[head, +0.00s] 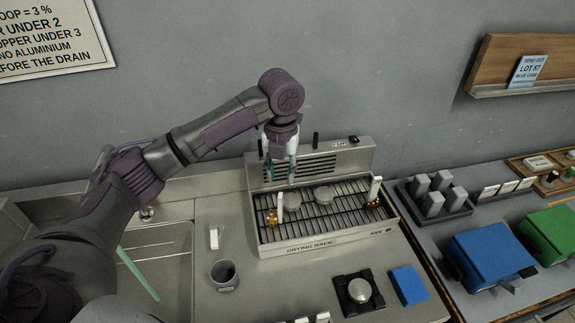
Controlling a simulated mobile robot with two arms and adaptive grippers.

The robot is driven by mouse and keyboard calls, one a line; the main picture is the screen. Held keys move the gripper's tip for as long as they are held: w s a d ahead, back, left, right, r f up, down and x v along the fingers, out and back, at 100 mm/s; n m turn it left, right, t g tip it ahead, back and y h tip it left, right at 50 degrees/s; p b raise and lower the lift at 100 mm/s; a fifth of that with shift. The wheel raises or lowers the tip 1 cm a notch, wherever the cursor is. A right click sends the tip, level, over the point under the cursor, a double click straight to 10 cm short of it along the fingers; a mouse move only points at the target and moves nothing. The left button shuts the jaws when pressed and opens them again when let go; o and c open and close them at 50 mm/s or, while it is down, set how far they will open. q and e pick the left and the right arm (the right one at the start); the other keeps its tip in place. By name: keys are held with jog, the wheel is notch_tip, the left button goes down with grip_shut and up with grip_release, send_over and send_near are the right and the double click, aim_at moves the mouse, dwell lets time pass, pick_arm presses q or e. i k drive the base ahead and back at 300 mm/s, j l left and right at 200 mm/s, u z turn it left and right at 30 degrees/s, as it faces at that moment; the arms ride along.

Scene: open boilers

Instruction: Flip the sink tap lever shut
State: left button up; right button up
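The sink (165,240) is at the left, largely hidden behind my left arm. A small round metal fitting (147,213) shows at the sink's back edge, beside the arm. It may be part of the tap; I cannot make out the tap lever or its position. My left gripper (281,172) points down over the back left of the drying rack, well to the right of the sink. Its two teal-tipped fingers are apart, with nothing seen between them. My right gripper is not in view.
The drying rack (317,243) holds round grey pieces and small fittings. A pale green strip (139,275) crosses the sink. Blue and green bins are right.

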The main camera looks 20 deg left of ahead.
aim_at(213, 228)
jog(key=k+l, duration=0.3)
jog(key=k, duration=0.15)
jog(key=k+l, duration=0.3)
jog(key=k, duration=0.15)
jog(key=k+l, duration=0.35)
jog(key=k, duration=0.15)
